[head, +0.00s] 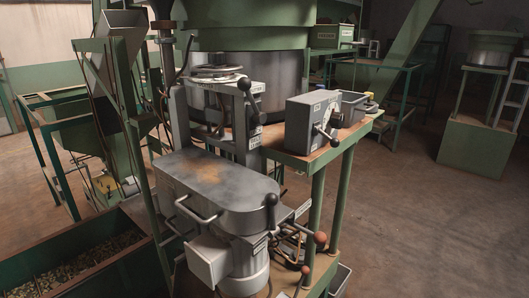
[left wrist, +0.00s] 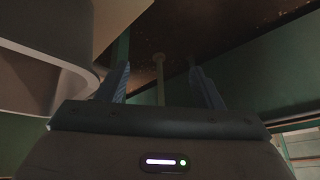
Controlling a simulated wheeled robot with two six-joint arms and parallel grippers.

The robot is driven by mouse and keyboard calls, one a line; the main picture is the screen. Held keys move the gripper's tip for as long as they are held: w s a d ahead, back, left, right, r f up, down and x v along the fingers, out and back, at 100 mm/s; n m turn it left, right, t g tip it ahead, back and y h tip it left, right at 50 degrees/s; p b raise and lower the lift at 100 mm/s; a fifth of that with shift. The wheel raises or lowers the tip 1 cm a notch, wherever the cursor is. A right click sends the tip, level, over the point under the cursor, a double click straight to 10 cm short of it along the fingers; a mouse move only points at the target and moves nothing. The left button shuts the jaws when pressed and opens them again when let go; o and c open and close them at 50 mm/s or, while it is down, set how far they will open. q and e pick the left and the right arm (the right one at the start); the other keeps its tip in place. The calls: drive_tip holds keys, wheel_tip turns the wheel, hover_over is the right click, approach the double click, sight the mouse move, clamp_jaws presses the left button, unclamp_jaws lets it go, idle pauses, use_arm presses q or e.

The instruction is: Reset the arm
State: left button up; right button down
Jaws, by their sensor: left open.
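My left gripper (left wrist: 160,70) shows in the left wrist view, its two dark fingers spread apart and pointing up in the picture. It is open, and I see nothing gripped. A thin pale rod with a rounded top (left wrist: 159,73) shows between the fingers; I cannot tell how far beyond them it is. Neither gripper and neither arm can be made out in the head view, so I cannot place my left gripper against the machines there.
In the head view, a grey machine with a flat lid (head: 215,182) fills the middle, with black-knobbed levers sticking out. A grey control box (head: 312,121) stands on a green-legged bench. A trough (head: 35,284) holding nuts is at lower left. Open floor (head: 430,235) lies right.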

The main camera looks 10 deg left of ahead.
use_arm(q)
drive_tip(key=s+d+f+m+g, duration=0.1)
drive_tip(key=s+d+f, duration=0.4)
drive_tip(key=s, duration=0.6)
drive_tip(key=s+d+f+m+g+h, duration=0.1)
drive_tip(key=s+d+f, duration=0.4)
drive_tip(key=s+d, duration=0.5)
drive_tip(key=s+d+f+m+g, duration=0.1)
drive_tip(key=s+d+f+g, duration=0.1)
drive_tip(key=s+d+f, duration=0.3)
drive_tip(key=s+d, duration=0.3)
drive_tip(key=s, duration=0.3)
drive_tip(key=shift+s+d+f+h, duration=0.15)
drive_tip(key=shift+s+f+h, duration=0.15)
drive_tip(key=shift+s, duration=0.05)
